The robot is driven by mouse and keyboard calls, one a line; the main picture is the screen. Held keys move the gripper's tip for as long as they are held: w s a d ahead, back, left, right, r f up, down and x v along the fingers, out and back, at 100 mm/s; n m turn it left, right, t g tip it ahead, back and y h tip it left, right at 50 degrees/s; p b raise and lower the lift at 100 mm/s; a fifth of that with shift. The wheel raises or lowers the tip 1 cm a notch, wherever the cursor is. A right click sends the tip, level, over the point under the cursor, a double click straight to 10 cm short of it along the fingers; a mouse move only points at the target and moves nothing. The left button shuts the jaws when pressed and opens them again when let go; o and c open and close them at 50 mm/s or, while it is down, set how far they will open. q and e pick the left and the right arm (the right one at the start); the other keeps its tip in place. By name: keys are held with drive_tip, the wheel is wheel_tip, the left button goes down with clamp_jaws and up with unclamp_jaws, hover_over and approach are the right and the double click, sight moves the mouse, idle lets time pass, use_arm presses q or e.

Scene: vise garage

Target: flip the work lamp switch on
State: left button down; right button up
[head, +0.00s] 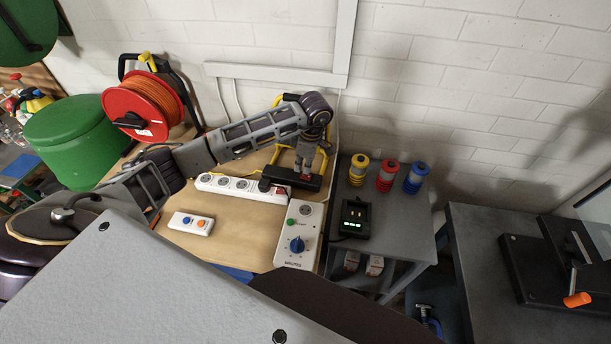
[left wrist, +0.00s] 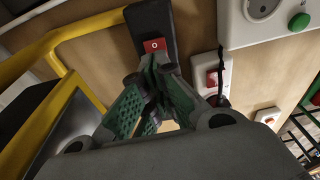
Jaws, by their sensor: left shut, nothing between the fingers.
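The work lamp has a yellow tube frame (head: 284,137), partly hidden behind my left arm. Its black switch box (head: 282,173) lies at the back of the wooden bench. In the left wrist view, the red rocker switch (left wrist: 154,46), marked O, sits on the black box (left wrist: 152,18). My left gripper (head: 305,172) is shut and empty, pointing down at the box. In the left wrist view, its green-padded fingertips (left wrist: 160,62) are right by the near edge of the rocker; I cannot tell whether they touch. My right gripper is not in view.
A white power strip (head: 232,185) with a red switch (left wrist: 212,78) lies close beside the box. A white timer (head: 299,237) with a blue knob stands in front. A red cable reel (head: 145,105) is at left, a charger (head: 355,218) on the grey cart.

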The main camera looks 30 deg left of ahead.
sight(303, 175)
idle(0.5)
use_arm(q)
drive_tip(key=shift+f+b, duration=0.45)
drive_tip(key=shift+f, duration=0.1)
idle(0.6)
drive_tip(key=shift+s+f+b, duration=0.1)
drive_tip(key=shift+f+b, duration=0.3)
drive_tip(key=shift+f, duration=0.15)
idle(0.8)
drive_tip(key=shift+r, duration=0.1)
drive_tip(key=shift+r+p, duration=1.7)
drive_tip(key=shift+r, duration=1.7)
